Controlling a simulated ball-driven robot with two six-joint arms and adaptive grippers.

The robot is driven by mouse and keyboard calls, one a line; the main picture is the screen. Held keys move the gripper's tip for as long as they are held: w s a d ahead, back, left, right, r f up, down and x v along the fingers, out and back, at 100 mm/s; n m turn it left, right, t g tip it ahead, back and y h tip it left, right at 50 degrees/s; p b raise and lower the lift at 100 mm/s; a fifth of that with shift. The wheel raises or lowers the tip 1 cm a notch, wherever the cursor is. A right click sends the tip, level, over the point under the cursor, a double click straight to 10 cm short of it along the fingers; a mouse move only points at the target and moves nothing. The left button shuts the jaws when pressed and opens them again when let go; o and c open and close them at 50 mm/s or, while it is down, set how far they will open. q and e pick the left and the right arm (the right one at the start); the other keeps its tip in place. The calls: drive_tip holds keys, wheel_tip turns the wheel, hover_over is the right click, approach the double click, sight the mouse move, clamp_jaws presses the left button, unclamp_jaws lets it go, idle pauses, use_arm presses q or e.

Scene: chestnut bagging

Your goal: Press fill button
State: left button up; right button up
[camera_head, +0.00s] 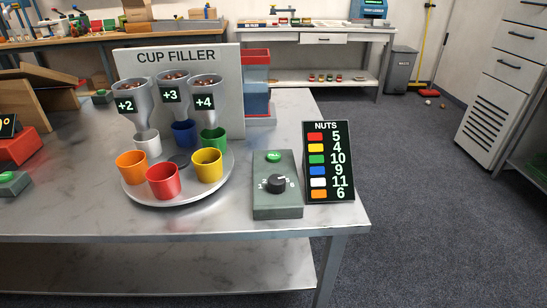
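The green fill button (273,156) sits on top of a grey-green control box (277,206), above a black dial (277,183) with numbers around it. The box stands near the table's front right. The cup filler (178,56) is a white panel with three funnels marked +2, +3 and +4, holding nuts. Below it, a round turntable (180,202) carries orange (131,167), red (163,181), yellow (207,164), green (213,139), blue (184,133) and white (148,143) cups. Neither gripper shows in the head view.
A black nuts board (329,161) stands right of the control box, listing red 5, yellow 4, green 10, blue 9, white 11, orange 6. Red and green-grey devices stand at the left edge. The metal table (80,218) is clear in front of the turntable.

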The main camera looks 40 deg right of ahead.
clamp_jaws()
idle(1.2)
